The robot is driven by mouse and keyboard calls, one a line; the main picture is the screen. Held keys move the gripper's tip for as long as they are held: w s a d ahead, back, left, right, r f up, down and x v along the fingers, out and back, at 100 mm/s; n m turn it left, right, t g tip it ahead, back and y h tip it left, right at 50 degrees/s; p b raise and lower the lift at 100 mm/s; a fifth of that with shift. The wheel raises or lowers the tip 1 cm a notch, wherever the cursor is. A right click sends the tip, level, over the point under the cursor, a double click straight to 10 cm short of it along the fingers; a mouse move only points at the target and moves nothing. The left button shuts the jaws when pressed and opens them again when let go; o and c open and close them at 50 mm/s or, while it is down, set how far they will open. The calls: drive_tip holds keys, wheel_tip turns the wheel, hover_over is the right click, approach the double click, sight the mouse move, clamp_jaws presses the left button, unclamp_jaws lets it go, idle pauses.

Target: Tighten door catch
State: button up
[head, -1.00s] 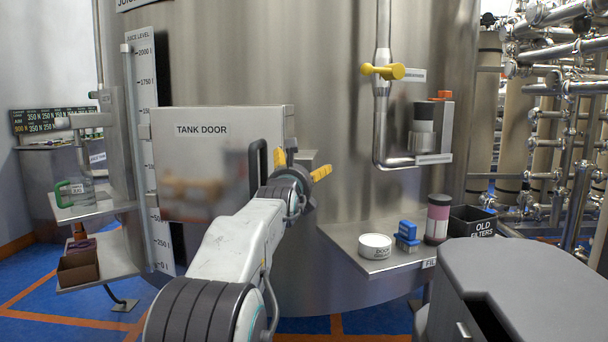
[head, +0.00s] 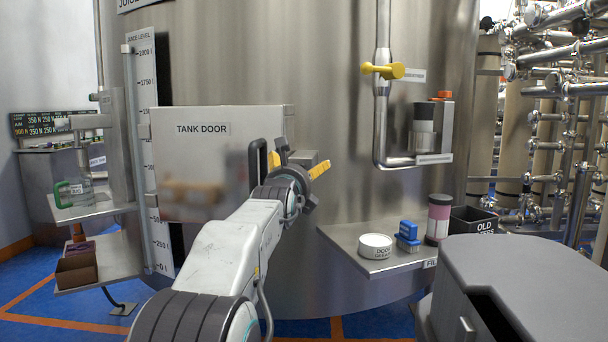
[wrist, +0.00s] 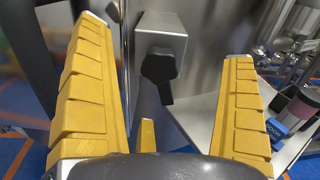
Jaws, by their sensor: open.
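The tank door (head: 215,165) is a flat metal panel on the big steel tank, with a black handle (head: 258,165) at its right edge. The door catch (wrist: 162,36) is a metal block with a black knob (wrist: 158,68) whose short lever points down. My gripper is open and empty, and I see no contact. In the head view my gripper (head: 301,158) is right of the handle and largely hides the catch.
A yellow-handled valve (head: 383,71) is on the pipe above.

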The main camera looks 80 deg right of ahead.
drive_tip(key=shift+n, duration=0.5)
drive_tip(key=shift+d, duration=0.2)
drive_tip(key=shift+d+p, duration=0.75)
drive_tip(key=shift+d, duration=0.1)
drive_tip(key=shift+c, duration=0.2)
clamp_jaws()
drive_tip(key=shift+m, duration=1.5)
drive_tip(key=shift+o, duration=0.2)
unclamp_jaws()
